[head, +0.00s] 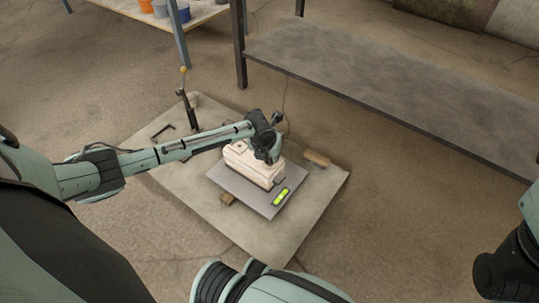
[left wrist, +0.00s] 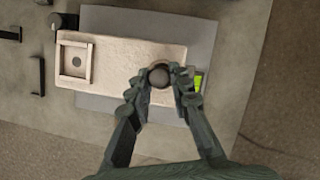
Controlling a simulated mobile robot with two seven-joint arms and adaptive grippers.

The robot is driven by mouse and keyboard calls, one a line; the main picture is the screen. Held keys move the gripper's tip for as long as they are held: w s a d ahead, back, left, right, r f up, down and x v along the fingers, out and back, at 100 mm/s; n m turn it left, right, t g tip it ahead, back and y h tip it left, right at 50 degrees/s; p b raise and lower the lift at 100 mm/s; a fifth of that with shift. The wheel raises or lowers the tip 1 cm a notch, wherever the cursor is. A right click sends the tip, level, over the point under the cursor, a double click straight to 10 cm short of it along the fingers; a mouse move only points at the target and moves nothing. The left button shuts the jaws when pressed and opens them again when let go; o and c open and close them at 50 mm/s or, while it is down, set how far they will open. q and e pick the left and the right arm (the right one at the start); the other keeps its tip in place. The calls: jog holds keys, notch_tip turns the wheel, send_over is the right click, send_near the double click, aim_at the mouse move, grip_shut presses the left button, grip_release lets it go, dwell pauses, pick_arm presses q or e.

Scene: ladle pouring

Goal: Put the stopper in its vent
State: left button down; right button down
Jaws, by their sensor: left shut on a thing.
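A pale, box-shaped mould (head: 238,156) lies on a grey plate (head: 229,181). In the left wrist view the mould (left wrist: 120,62) has a raised square frame with a dark hole (left wrist: 77,60) at its left end. My left gripper (head: 270,157) is over the mould's right part, pointing down. In the left wrist view my left gripper (left wrist: 158,80) is shut on the dark, round-topped stopper (left wrist: 159,77). A pale round rim shows around the stopper, at the mould's right end. How deep the stopper sits is hidden. My right gripper is out of view.
A green-yellow level (head: 282,196) lies on the plate's front right. A wooden block (head: 316,158) and a black bent tool (head: 162,130) lie on the mat (head: 262,231). A long grey bench (head: 390,85) stands behind. The mat's front is clear.

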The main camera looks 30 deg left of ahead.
pick_arm(q)
jog(key=shift+f, duration=0.5)
dwell(0.3)
jog(key=c, duration=1.3)
grip_release()
jog(key=shift+s+f, duration=0.1)
jog(key=shift+r, duration=0.25)
jog(key=v, duration=1.1)
jog(key=shift+s+r, duration=0.2)
jog(key=shift+r, duration=0.1)
